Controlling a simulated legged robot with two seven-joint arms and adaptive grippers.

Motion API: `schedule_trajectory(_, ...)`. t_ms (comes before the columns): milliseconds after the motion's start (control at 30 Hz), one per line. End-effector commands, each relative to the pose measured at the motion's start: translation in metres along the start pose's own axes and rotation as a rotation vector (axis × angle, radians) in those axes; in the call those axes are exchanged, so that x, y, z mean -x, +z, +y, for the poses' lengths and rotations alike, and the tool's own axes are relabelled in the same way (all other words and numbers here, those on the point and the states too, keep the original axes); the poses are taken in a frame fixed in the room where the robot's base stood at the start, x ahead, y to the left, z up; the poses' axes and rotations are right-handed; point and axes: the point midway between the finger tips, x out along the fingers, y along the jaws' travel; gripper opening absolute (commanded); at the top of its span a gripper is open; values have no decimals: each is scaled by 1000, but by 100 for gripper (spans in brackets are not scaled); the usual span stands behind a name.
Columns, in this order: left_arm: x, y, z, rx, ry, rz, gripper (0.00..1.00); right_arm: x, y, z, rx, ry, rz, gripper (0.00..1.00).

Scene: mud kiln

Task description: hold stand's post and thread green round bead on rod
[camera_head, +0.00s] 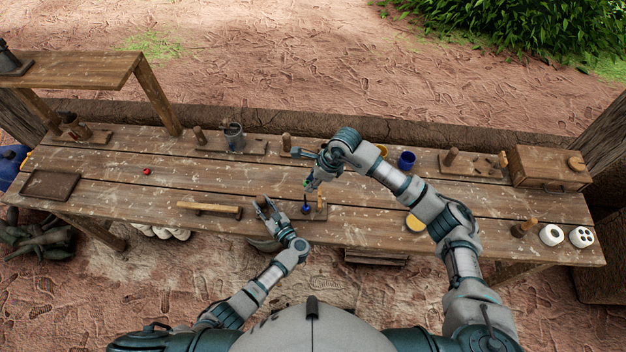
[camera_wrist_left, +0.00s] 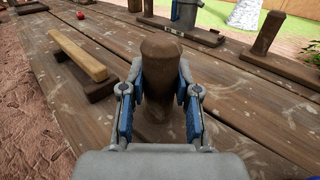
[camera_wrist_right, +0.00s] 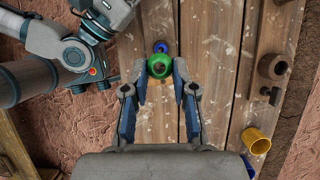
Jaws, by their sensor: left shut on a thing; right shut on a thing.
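The wooden post (camera_wrist_left: 160,75) stands between the fingers of my left gripper (camera_wrist_left: 160,100), which is shut on it. In the head view my left gripper (camera_head: 265,205) is at the bench's front edge. My right gripper (camera_wrist_right: 158,82) is shut on the green round bead (camera_wrist_right: 159,66), with the bead's hole showing. In the head view the green bead (camera_head: 307,185) is partly hidden by my right gripper (camera_head: 312,184). A blue bead (camera_head: 306,209) sits below it, and also shows in the right wrist view (camera_wrist_right: 160,47). I cannot tell whether the rod is inside the green bead.
A blue cup (camera_head: 406,160) and a yellow cup (camera_wrist_right: 256,141) are right of the work. The left middle bench is mostly clear.

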Motion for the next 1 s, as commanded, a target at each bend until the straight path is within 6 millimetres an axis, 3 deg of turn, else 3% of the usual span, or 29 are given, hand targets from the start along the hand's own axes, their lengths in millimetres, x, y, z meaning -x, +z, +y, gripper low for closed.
schedule_trajectory(600, 0, -1, 0, -2, 2, 1, 0, -34, -16, 0, 0, 1, -2, 9)
schedule_trajectory(1000, 1, -1, 0, -2, 1, 1, 0, -38, -18, 0, 1, 1, -2, 9)
